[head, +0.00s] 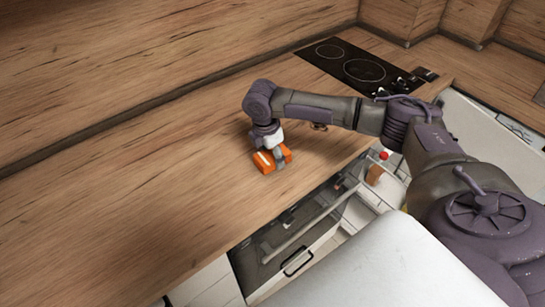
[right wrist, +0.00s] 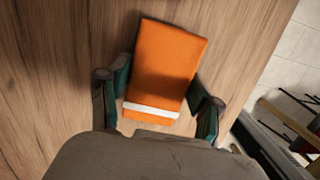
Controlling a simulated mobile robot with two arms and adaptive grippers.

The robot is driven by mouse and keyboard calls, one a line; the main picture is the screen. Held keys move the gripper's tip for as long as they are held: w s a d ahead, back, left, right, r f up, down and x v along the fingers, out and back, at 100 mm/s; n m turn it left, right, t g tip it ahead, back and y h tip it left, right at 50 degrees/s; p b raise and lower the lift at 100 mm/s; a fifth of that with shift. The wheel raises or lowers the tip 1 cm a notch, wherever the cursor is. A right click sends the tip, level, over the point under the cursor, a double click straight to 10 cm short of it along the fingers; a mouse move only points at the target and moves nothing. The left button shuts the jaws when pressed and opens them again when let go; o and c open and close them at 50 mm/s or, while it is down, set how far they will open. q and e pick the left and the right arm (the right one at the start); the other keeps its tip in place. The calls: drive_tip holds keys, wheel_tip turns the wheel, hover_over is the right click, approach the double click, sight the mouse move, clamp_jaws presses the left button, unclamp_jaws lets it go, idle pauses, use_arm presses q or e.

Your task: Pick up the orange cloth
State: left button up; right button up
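The orange cloth (head: 264,165) lies folded on the wooden counter, with a white stripe near one end. It also shows in the right wrist view (right wrist: 166,66), with its striped end between the fingers. My right gripper (head: 271,157) is directly over the cloth, pointing down. In the right wrist view its two fingers (right wrist: 160,100) are spread, one on each side of the cloth. Whether the fingertips touch the cloth or the counter cannot be told. My left gripper is not in any view.
The wooden counter (head: 130,200) is clear to the left of the cloth. A black cooktop (head: 345,62) is set in the counter at the back right. The counter's front edge is near the cloth, above an oven (head: 300,235). A wooden splashback (head: 120,50) runs behind.

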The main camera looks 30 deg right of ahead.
drive_tip(key=c, duration=0.3)
drive_tip(key=shift+r, duration=0.1)
drive_tip(key=shift+c, duration=0.2)
drive_tip(key=shift+r, duration=0.25)
drive_tip(key=r, duration=0.1)
drive_tip(key=r+b, duration=0.1)
drive_tip(key=r, duration=0.1)
drive_tip(key=shift+d+r, duration=0.2)
drive_tip(key=shift+r, duration=0.05)
drive_tip(key=s+d+r+b, duration=0.2)
drive_tip(key=s+d+r, duration=0.3)
drive_tip(key=d, duration=0.5)
drive_tip(key=shift+s+r, duration=0.15)
drive_tip(key=shift+r, duration=0.75)
